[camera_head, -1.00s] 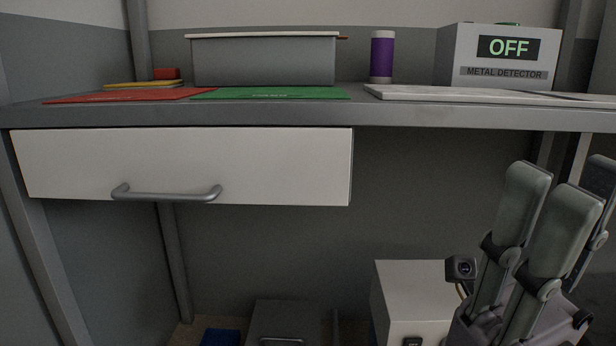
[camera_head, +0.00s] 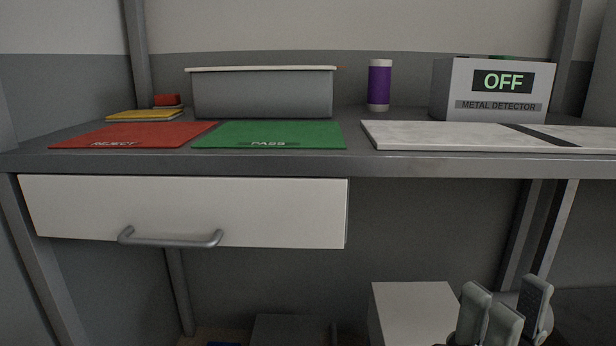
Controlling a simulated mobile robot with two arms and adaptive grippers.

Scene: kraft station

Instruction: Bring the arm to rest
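My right gripper (camera_head: 503,307) shows at the bottom right of the head view, below the level of the tabletop and in front of a white box under the table. Its grey fingers point up and stand apart with nothing seen between them. Its lower part is cut off by the picture's edge. My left gripper is not in the head view.
The grey table (camera_head: 420,167) has a white drawer (camera_head: 185,205) with a handle, shut or nearly so. On top are a red REJECT mat (camera_head: 130,133), green PASS mat (camera_head: 270,132), grey bin (camera_head: 262,95), purple bottle (camera_head: 379,86), metal detector (camera_head: 490,90) and pale board (camera_head: 440,135). A white box (camera_head: 412,305) stands below.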

